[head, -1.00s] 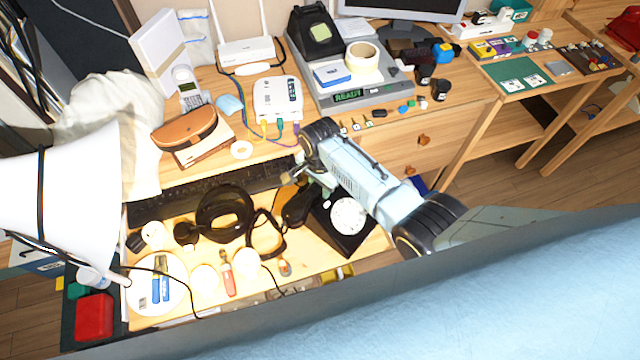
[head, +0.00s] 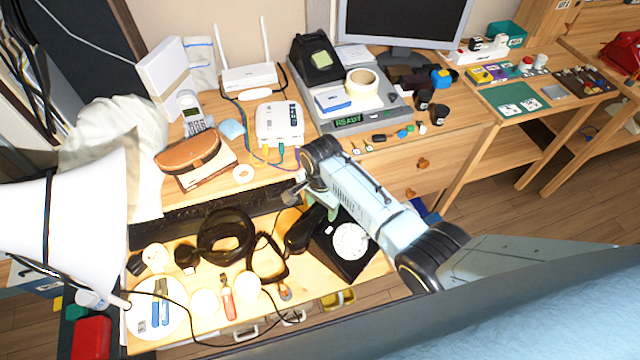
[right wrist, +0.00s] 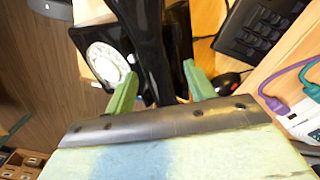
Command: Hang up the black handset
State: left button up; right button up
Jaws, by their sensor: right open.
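The black dial phone (head: 340,258) with a white dial (head: 350,241) sits on the lower desk surface. The black handset (head: 302,234) shows at its left side in the head view; whether it touches the phone is unclear. My right gripper (head: 306,198) is over the handset's far end. In the right wrist view, the handset (right wrist: 148,45) runs between the two green fingers of my open right gripper (right wrist: 160,90), with gaps on the sides. The phone's dial (right wrist: 104,64) is left of it there. My left gripper is not in view.
A white lamp shade (head: 75,225) fills the left. A white router box (head: 279,124) with cables stands on the upper level. Small items crowd the front edge.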

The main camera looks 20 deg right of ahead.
notch_tip(320, 180, up, 11)
jog(key=p, duration=0.2)
jog(key=shift+w+a+f, duration=0.15)
dwell(0.3)
jog(key=s+d+f+n+t, duration=0.1)
jog(key=s+d+n, duration=0.15)
jog(key=s, duration=0.35)
jog(key=s+d+f+n+t, duration=0.1)
jog(key=s+d+n, duration=0.1)
jog(key=s+n, duration=0.3)
jog(key=s+d+r+n+t, duration=0.1)
jog(key=s+d+r+n, duration=0.15)
jog(key=s, duration=0.45)
jog(key=s+d+r+n+t, duration=0.1)
jog(key=s+d+r+n, duration=0.2)
jog(key=s, duration=0.4)
notch_tip(320, 180, down, 26)
jog(key=s+a+g+b, duration=0.1)
jog(key=g+b, duration=0.1)
jog(key=b, duration=0.1)
jog(key=s+d+f+g+b, duration=0.1)
jog(key=s+d+f+b, duration=0.2)
jog(key=s+f, duration=1.4)
notch_tip(320, 180, down, 2)
jog(key=shift+f+n, duration=0.15)
jog(key=shift+n, duration=0.25)
